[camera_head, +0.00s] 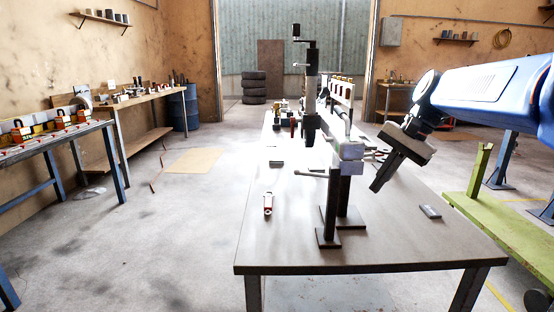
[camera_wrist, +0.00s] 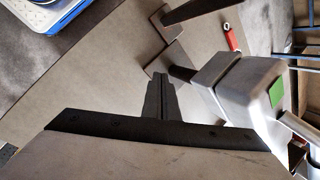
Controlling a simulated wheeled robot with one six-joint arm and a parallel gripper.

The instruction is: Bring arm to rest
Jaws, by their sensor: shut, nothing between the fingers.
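My blue arm (camera_head: 480,88) reaches in from the right in the head view. My gripper (camera_head: 376,188) is dark, points down and to the left, and hangs above the right side of the grey table (camera_head: 400,240). In the wrist view my gripper (camera_wrist: 158,78) shows its fingers together with nothing between them. It is to the right of the axle assembly's grey end block (camera_head: 347,152) and looks apart from it. The same block (camera_wrist: 250,85) is right of the fingers in the wrist view.
Dark stands (camera_head: 329,236) hold the axle over the table. A red and white item (camera_head: 268,204) lies left of them, and a small grey block (camera_head: 430,212) lies at the right edge. A green bench (camera_head: 500,225) is to the right. Open floor (camera_head: 170,230) lies left.

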